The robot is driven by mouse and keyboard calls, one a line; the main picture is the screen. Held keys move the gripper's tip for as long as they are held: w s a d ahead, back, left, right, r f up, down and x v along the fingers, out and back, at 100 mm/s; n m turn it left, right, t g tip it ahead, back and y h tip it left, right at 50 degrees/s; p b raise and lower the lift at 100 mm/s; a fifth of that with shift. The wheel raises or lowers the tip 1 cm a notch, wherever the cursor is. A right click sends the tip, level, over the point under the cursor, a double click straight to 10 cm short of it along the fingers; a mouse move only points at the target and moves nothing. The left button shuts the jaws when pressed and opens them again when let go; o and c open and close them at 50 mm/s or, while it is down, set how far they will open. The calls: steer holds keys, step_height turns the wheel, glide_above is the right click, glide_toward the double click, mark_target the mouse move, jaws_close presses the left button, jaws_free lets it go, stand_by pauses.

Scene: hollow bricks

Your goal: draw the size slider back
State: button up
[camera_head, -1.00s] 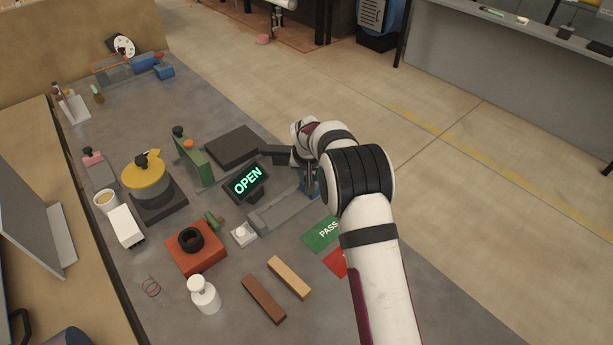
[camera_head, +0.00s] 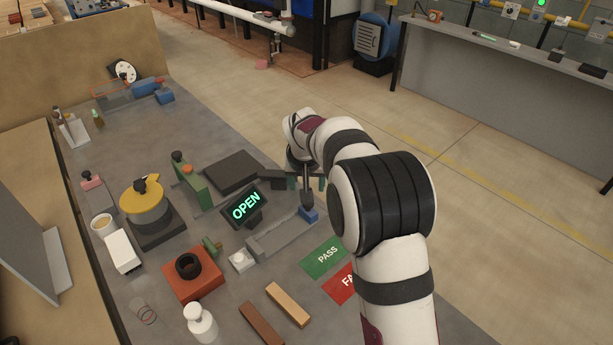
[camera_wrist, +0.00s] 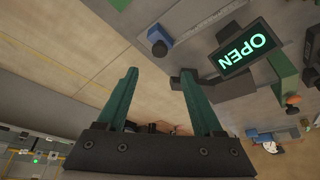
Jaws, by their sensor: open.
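The size slider is a small blue block (camera_head: 308,214) at the far right end of a grey rail (camera_head: 283,238). In the wrist view the blue block (camera_wrist: 155,33) carries a dark round knob (camera_wrist: 160,49) on top. My gripper (camera_head: 309,184) is above that end of the rail. In the wrist view my gripper (camera_wrist: 159,72) has its two green fingers spread, with nothing between them. The knob shows beyond the fingertips, apart from them. My arm hides part of the area right of the slider in the head view.
A display reading OPEN (camera_head: 246,205) stands left of the rail, with a dark flat box (camera_head: 232,172) behind it. Green PASS (camera_head: 325,256) and red FAIL (camera_head: 342,284) patches lie to the right. A red block with a black ring (camera_head: 192,278) is to the left.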

steer(key=v, duration=0.5)
steer(key=s+d+r+m+g, duration=0.15)
steer(key=s+d, duration=0.25)
steer(key=s, duration=0.5)
steer(key=s+d+r+m+g, duration=0.1)
steer(key=s+d+r, duration=0.2)
steer(key=s+d, duration=0.35)
steer(key=s+f+m+g+y, duration=0.1)
steer(key=s, duration=1)
steer(key=s+f+m+g, duration=0.1)
steer(key=s+f+m, duration=0.1)
steer(key=s, duration=1)
steer(key=shift+s+a+f+y, duration=0.15)
steer(key=shift+f+y, duration=0.1)
steer(key=shift+y, duration=0.15)
steer(key=shift+o, duration=0.2)
stand_by(0.6)
